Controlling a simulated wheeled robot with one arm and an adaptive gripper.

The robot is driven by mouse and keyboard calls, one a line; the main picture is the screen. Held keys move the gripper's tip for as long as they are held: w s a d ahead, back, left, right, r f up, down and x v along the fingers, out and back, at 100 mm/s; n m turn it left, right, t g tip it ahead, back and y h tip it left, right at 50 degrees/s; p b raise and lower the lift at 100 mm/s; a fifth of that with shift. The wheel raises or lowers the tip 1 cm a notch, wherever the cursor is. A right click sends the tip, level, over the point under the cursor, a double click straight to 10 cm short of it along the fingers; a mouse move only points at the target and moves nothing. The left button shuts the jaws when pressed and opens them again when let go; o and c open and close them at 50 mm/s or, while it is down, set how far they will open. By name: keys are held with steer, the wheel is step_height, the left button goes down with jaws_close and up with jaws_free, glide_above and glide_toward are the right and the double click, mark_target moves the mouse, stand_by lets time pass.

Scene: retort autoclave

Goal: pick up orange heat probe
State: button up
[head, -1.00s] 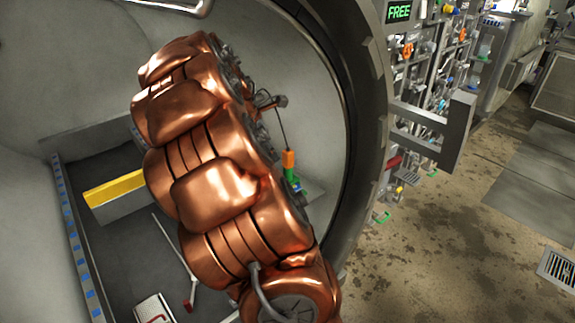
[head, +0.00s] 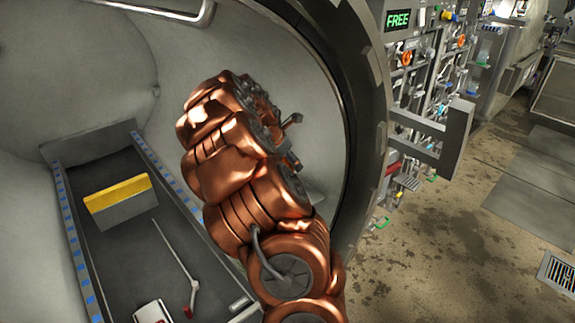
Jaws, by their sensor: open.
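I cannot make out the orange heat probe in the head view now. The copper arm covers the spot where an orange piece with a green end showed earlier. My gripper (head: 291,122) is only partly seen, as small grey parts beyond the arm, inside the mouth of the round chamber. Its jaws are open, and I see nothing held in the part that shows. The fingertips are mostly hidden by the arm.
The chamber's thick dark rim (head: 368,120) stands close right of my arm. On the chamber floor are a yellow-topped block (head: 117,200), a thin white rod (head: 172,250) with a red end, and a white box (head: 150,312).

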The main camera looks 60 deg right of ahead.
steer(key=shift+d+f, duration=0.2)
steer(key=shift+f, duration=0.25)
jaws_close()
stand_by(0.4)
step_height(320, 180, up, 7)
steer(key=shift+f+b, duration=0.2)
steer(key=shift+b, duration=0.45)
steer(key=shift+a+r, duration=0.15)
steer(key=shift+r, duration=0.1)
steer(key=w+a+b, duration=0.1)
steer(key=w+a, duration=0.1)
steer(key=a, duration=0.6)
steer(key=w+a+b, duration=0.2)
steer(key=a, duration=0.7)
steer(key=shift+w, duration=0.35)
